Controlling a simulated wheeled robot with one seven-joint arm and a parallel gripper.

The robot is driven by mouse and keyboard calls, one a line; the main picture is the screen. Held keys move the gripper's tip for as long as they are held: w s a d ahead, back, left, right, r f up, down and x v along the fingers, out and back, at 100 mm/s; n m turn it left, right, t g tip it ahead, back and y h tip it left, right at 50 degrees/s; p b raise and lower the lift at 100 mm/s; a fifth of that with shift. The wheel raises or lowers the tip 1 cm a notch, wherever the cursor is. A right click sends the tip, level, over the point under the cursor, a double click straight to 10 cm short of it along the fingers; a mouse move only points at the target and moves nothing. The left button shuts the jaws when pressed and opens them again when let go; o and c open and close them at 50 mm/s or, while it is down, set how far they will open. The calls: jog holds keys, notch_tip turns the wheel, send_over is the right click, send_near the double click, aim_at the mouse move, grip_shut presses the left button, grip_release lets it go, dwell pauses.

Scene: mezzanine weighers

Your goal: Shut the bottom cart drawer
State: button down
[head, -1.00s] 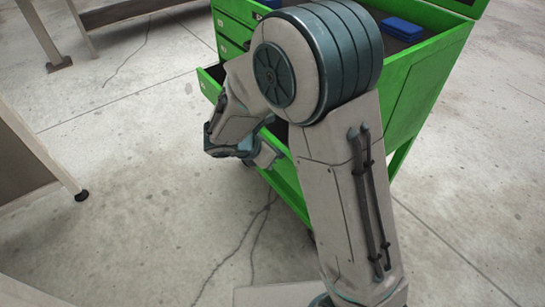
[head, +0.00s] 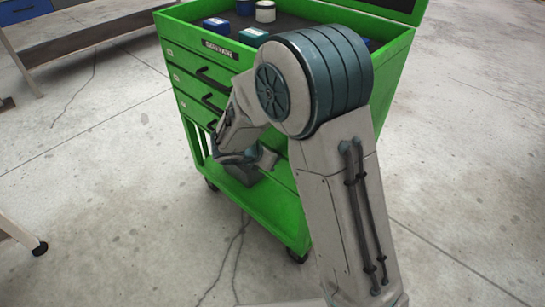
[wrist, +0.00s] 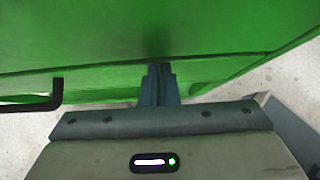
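The green tool cart (head: 285,212) stands in the middle of the head view, its drawer fronts facing left. The bottom drawer (head: 193,110) is the lowest front with a black handle; it looks flush with the fronts above, though my arm hides its right part. My gripper (head: 262,160) is at the cart's front, low down near this drawer; the head view mostly hides its fingers. In the wrist view my gripper's fingers (wrist: 160,84) are together and empty, against or very close to the green front (wrist: 100,85). A black handle (wrist: 42,103) is left of them.
The cart's top tray holds blue boxes (head: 216,26), a teal box (head: 252,36) and a white-topped can (head: 265,11). A bench (head: 90,35) stands at the back left, a table leg (head: 22,236) at the left edge. The floor left of the cart is clear.

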jog(key=shift+d, duration=0.25)
jog(key=s+a+f+p+v, duration=0.1)
jog(key=a+f+p+v, duration=0.1)
jog(key=v, duration=1.1)
jog(key=shift+p, duration=0.35)
jog(key=shift+s+f, duration=0.1)
jog(key=shift+s, duration=0.05)
jog(key=s+d+r+m+g+y+p, duration=0.1)
jog(key=s+d+r+m+y+p, duration=0.1)
jog(key=s+d+r+m+p, duration=0.3)
jog(key=s+d+r+m+g+y+p, duration=0.1)
jog(key=s+d+r+m+p, duration=0.5)
jog(key=r+m, duration=0.6)
jog(key=s+d+r+m+g+y+p, duration=0.1)
jog(key=s+d+r+m+y+p, duration=0.2)
jog(key=s+d+r+m+p, duration=0.3)
notch_tip(320, 180, up, 3)
jog(key=d+m, duration=0.1)
jog(key=m, duration=0.3)
jog(key=shift+d+f, duration=0.25)
